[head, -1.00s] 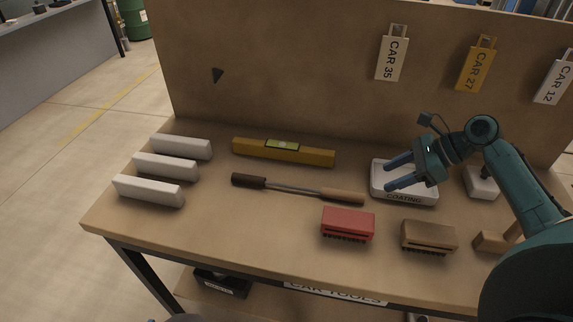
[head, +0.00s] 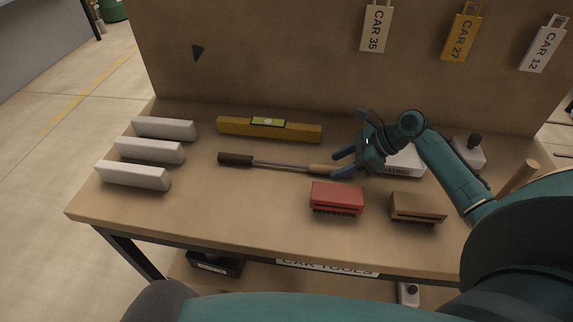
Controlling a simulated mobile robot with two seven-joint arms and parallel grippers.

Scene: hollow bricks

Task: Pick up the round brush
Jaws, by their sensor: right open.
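The round brush (head: 265,163) lies flat across the middle of the table. It has a dark cylindrical head (head: 235,159) at its left end, a thin metal shaft and a wooden handle (head: 319,168) at its right end. My right gripper (head: 335,164) is open and empty, its fingers pointing left at the handle's right end. The fingers overlap the handle end in the picture; I cannot tell their height above it or whether they touch. My left gripper is not in view.
A yellow level (head: 230,127) lies behind the brush. A red brush (head: 336,196) and a brown brush (head: 418,206) stand in front. White bars (head: 133,175) are at left. A white COATING tray (head: 412,160) is partly hidden behind my right gripper.

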